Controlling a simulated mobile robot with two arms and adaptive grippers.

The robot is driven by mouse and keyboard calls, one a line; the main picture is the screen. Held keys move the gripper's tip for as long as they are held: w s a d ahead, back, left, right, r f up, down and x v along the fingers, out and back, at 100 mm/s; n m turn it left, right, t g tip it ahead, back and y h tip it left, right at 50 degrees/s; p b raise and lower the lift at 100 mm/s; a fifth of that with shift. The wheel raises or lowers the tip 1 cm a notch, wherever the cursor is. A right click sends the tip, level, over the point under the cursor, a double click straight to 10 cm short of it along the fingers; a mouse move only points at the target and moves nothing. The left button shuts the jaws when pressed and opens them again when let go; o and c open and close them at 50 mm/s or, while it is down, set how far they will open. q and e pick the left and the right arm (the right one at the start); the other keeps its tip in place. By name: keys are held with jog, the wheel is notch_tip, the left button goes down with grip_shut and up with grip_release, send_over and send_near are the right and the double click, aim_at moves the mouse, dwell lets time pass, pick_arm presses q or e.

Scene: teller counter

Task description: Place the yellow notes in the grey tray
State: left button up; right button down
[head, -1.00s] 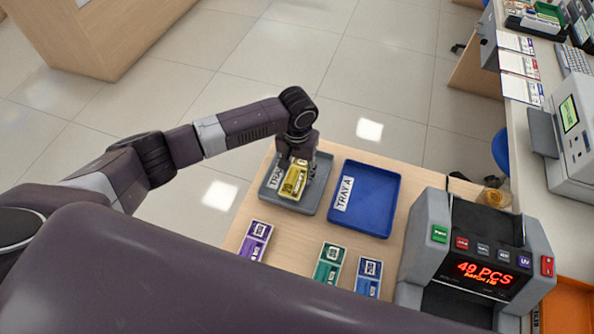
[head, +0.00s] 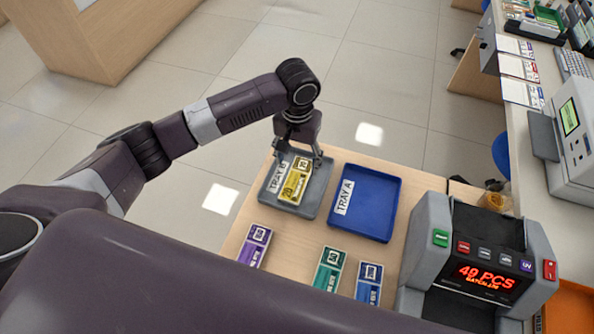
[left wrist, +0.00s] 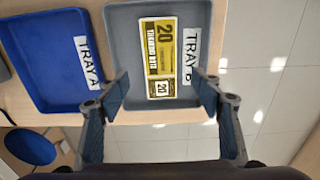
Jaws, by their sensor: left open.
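The yellow notes (head: 295,181) lie in the grey tray (head: 318,200), which carries a TRAY B label. In the left wrist view the yellow notes (left wrist: 161,60) rest inside the grey tray (left wrist: 122,50), beside its label. My left gripper (head: 299,158) is above the far part of the grey tray, open and empty. In the left wrist view the open fingers (left wrist: 160,92) stand apart on either side of the notes' near end, with nothing between them held. My right gripper is not in view.
A blue tray (head: 378,203) marked TRAY A stands right of the grey tray. Purple (head: 254,244), green (head: 328,268) and blue (head: 369,282) note bundles lie at the table's front. A counting machine (head: 475,260) reading 49 PCS stands at right.

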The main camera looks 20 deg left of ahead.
pick_arm(q)
jog(key=shift+r, duration=2.25)
jog(key=shift+f, duration=0.1)
